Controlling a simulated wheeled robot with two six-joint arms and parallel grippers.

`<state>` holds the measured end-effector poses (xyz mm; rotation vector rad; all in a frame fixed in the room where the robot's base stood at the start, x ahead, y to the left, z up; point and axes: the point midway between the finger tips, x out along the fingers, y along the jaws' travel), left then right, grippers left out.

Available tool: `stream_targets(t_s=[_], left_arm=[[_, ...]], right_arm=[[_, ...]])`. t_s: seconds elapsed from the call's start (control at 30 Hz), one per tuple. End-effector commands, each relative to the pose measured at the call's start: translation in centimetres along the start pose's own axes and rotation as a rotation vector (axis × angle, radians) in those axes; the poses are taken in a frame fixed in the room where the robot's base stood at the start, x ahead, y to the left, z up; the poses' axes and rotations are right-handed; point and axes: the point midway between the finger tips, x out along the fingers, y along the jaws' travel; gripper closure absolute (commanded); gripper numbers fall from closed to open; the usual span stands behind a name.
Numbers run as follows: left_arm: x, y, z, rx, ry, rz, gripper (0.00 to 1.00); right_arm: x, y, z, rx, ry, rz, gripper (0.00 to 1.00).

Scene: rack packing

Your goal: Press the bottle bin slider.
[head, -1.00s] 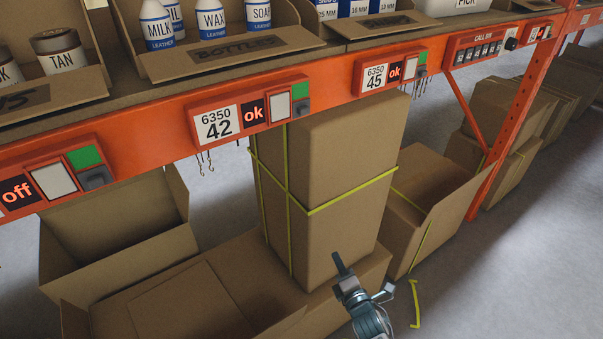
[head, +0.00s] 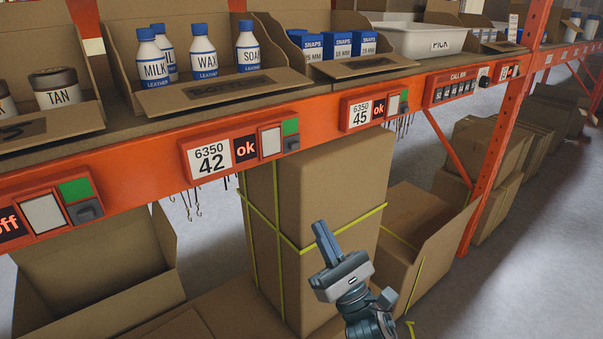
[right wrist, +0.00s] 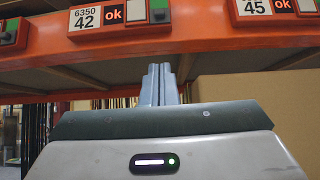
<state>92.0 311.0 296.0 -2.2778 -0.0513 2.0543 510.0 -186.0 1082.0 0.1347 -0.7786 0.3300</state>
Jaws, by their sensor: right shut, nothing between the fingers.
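The bottle bin (head: 205,93) holds several white bottles with blue caps. On the orange beam below it is the panel "6350 42" (head: 211,158) with a red "ok" display and a pale square. At its right end is the slider (head: 291,143), a dark grey piece below a green area. My right gripper (head: 322,230) is shut and empty, below and right of this slider, in front of a tall carton. In the right wrist view its closed fingers (right wrist: 159,72) point up toward the beam, and the slider (right wrist: 159,15) is above them, apart. My left gripper is not in view.
Similar panels sit at left with "off" (head: 40,212) and at right with "6350 45" (head: 360,113). A tall strapped carton (head: 335,180) stands under the beam. Small hooks (head: 190,205) hang below the beam. Open floor lies at right.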

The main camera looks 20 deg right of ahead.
Motion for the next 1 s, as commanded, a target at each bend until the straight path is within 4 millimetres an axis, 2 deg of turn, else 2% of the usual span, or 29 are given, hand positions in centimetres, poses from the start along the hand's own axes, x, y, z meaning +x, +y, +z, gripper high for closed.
stream_targets(t_s=[0.23, 0.67, 0.8, 1.0], left_arm=[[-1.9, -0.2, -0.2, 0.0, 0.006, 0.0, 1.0], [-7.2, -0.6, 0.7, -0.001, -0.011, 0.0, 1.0], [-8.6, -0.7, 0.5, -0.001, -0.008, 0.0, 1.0], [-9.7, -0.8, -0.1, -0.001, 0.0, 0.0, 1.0]], right_arm=[[2.5, 0.0, 0.4, 0.002, -0.001, -0.002, 1.0], [11.0, 0.0, 0.5, 0.003, -0.001, -0.001, 1.0], [11.9, 0.0, 1.8, 0.003, 0.001, -0.001, 1.0], [12.7, 0.0, 2.6, 0.003, 0.001, -0.001, 1.0]])
